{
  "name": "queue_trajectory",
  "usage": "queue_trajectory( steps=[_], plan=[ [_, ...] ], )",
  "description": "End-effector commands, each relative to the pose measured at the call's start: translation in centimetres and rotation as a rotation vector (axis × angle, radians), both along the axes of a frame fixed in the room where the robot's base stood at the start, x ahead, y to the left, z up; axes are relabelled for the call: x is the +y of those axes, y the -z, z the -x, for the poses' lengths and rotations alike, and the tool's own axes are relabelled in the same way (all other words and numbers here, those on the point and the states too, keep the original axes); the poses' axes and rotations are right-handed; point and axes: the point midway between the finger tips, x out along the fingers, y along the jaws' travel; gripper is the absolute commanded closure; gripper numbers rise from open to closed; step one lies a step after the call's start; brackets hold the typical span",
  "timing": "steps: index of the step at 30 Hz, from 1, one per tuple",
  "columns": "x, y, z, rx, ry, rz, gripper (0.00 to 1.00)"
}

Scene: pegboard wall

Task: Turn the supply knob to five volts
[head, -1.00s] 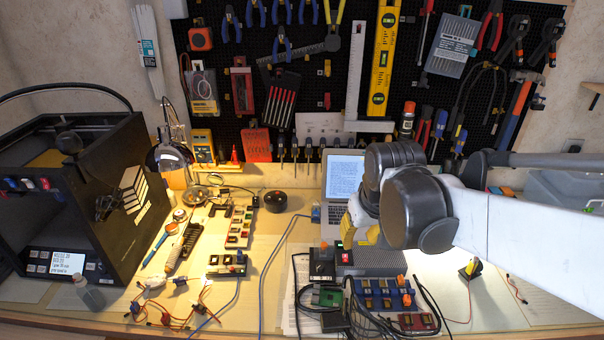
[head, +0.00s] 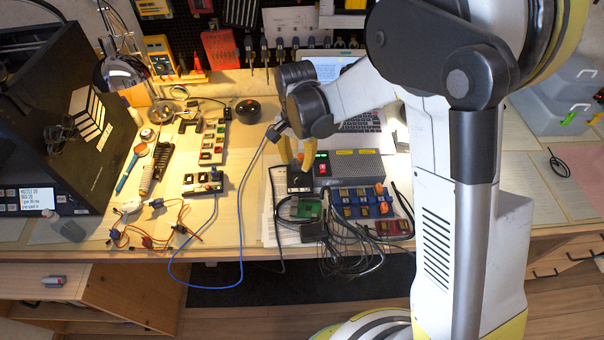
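The power supply (head: 352,166) is a grey box on the bench with a small green display (head: 322,156) and a red switch on its left end. A small black unit (head: 299,183) stands just left of it. In the earlier view this unit carries an orange knob; now my gripper hides most of its top. My gripper (head: 297,164) points down over this unit, with its yellow fingers apart at the knob's place. The picture is too small to tell whether the fingers touch the knob. The knob's pointer and any scale are not readable.
A green circuit board (head: 308,207) and a tangle of black cables (head: 350,255) lie in front. A blue block with several connectors (head: 357,202) is at the right. A laptop (head: 360,121) stands behind. A blue cable (head: 243,215) runs down at the left.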

Motion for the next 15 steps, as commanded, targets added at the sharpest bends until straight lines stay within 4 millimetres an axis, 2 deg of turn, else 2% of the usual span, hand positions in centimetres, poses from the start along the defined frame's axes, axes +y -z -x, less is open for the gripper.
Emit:
queue_trajectory(
  steps=[1,6,10,15],
  plan=[
    [0.0,1.5,-0.1,0.000,0.000,0.000,0.68],
    [0.0,4.9,-0.1,-0.001,0.000,0.000,0.68],
    [-0.1,6.8,-0.1,-0.001,-0.001,0.000,0.68],
    [-0.1,7.9,0.0,-0.001,-0.001,0.000,0.68]
  ],
)
